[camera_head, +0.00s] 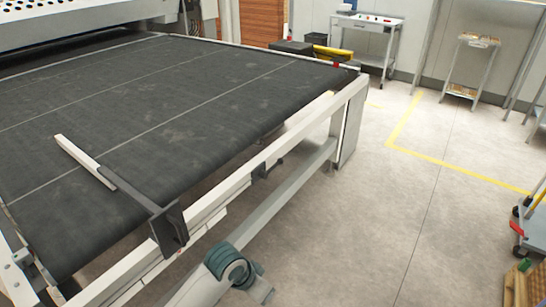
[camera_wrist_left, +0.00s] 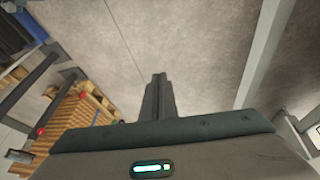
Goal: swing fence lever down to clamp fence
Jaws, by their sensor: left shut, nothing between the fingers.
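The fence (camera_head: 85,161) is a pale bar lying across the near part of the dark belt. A dark arm joins it to a dark upright bracket (camera_head: 168,230) at the white side rail. I cannot make out a separate lever on this bracket or tell its position. An arm of mine with a teal joint shows at the bottom of the head view, outside the rail and apart from the bracket. In the left wrist view my left gripper (camera_wrist_left: 157,90) has its dark fingers together and empty, over bare floor. My right gripper is not in view.
The wide belt (camera_head: 150,110) fills the left, edged by the white side rail (camera_head: 245,180) and a lower beam (camera_head: 275,195). Open grey floor lies to the right. Carts stand by the far wall. Wooden pallets (camera_wrist_left: 75,118) show in the left wrist view.

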